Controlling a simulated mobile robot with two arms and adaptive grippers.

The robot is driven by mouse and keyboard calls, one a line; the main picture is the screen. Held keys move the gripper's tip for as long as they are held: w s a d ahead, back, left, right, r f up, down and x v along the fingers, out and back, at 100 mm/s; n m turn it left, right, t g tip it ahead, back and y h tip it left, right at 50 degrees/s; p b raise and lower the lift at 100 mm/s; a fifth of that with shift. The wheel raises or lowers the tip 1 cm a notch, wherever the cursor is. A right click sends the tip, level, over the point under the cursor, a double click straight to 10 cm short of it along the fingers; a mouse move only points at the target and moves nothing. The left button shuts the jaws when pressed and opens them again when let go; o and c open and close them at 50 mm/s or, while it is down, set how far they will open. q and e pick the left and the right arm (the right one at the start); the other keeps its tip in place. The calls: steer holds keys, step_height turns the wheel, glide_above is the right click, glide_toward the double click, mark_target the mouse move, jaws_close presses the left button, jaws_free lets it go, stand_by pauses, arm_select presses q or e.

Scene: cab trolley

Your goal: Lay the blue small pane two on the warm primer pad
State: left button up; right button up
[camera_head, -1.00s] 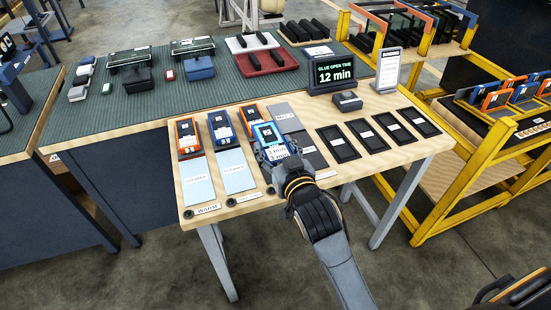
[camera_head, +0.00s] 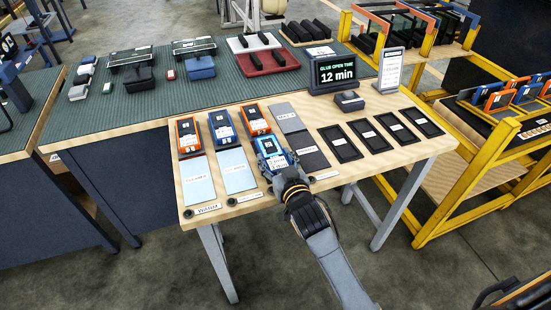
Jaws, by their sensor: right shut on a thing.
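My right gripper (camera_head: 276,168) is shut on a blue pane (camera_head: 270,148) with a pale, lettered face. The pane is over the front part of the wooden bench, just in front of an orange pane (camera_head: 255,119). I cannot tell whether it touches the surface below, which it and the gripper hide. Light-blue pads lettered "CLEANER" (camera_head: 198,181) lie to its left. A grey pad (camera_head: 286,117) and a darker pad (camera_head: 309,153) lie to its right; their lettering is too small to read surely.
Another orange pane (camera_head: 187,138) and a blue pane (camera_head: 221,129) lie behind the cleaner pads. Several black trays (camera_head: 340,144) fill the bench's right side. A timer display (camera_head: 337,74) reads 12 min. A yellow rack (camera_head: 470,170) stands at the right.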

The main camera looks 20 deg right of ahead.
steer(key=shift+f, duration=0.15)
steer(key=o, duration=1.3)
steer(key=s, duration=0.4)
steer(key=s+r, duration=0.1)
steer(key=s, duration=0.3)
steer(key=s+r, duration=0.1)
steer(key=s, duration=0.3)
steer(key=shift+d, duration=0.2)
